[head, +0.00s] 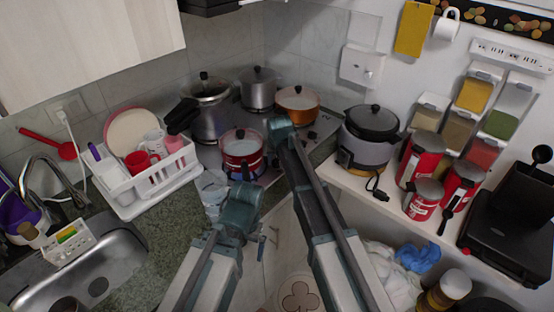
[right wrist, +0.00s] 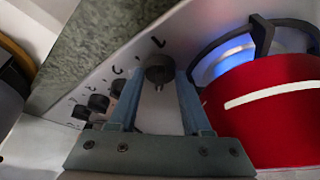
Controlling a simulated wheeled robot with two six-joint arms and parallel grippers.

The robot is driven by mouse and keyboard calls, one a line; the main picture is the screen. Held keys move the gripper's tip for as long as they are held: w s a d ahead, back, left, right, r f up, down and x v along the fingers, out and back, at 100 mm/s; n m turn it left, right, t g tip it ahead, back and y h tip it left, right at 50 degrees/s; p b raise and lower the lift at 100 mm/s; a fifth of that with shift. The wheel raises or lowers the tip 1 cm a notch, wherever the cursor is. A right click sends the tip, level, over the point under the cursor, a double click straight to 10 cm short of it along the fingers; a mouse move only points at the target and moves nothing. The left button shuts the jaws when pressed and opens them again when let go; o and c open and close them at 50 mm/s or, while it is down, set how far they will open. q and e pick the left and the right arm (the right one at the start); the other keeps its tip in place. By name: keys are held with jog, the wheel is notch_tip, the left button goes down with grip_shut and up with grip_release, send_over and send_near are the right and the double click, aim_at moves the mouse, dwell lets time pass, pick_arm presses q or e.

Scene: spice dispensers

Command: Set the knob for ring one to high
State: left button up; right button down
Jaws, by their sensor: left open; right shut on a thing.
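In the right wrist view my right gripper (right wrist: 160,88) is shut on a dark round knob (right wrist: 159,72) on the stove's pale control panel (right wrist: 130,58). Curved marks are printed around the knob. The ring's blue flame (right wrist: 228,58) glows beside a red pot (right wrist: 270,110), close to the right finger. In the head view my right gripper (head: 280,127) is at the stove's front, right of the red pot (head: 243,154), and hides the held knob. My left gripper (head: 243,200) is open and empty, lower, in front of the stove.
Several other dark knobs (right wrist: 98,102) line the panel to the left. An orange pot (head: 297,104), a steel pot (head: 258,90) and a pressure cooker (head: 208,110) stand on the stove. A glass (head: 212,186) stands near my left gripper. A rice cooker (head: 368,135) is at the right.

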jog(key=shift+c, duration=1.8)
grip_release()
jog(key=p+v, duration=1.2)
jog(key=v, duration=0.1)
jog(key=shift+r+p, duration=0.35)
jog(key=shift+p, duration=0.05)
jog(key=shift+s, duration=0.1)
